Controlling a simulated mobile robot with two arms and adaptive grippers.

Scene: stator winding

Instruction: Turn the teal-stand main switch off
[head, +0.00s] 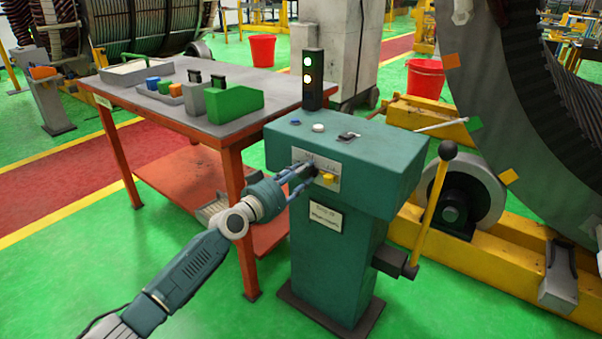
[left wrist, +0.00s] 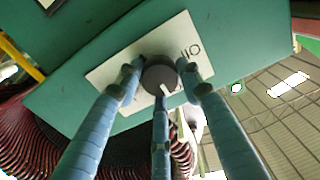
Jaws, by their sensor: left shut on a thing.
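The teal stand (head: 335,255) is a pedestal with a wide control head. Its main switch is a dark round knob on a pale plate (head: 323,170) on the front face. In the left wrist view the knob (left wrist: 160,76) has a short white pointer line pointing toward the picture's lower right. Marks like "I" and "O" show on the plate (left wrist: 112,73) to the right of the knob. My left gripper (head: 304,175) is shut on the knob, its three blue fingers (left wrist: 160,82) around it. In the head view the gripper mostly hides the knob. My right gripper is out of view.
Buttons and a rocker (head: 348,137) are on top. A yellow-handled lever (head: 432,205) stands at right. An orange table (head: 229,130) with parts is behind left.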

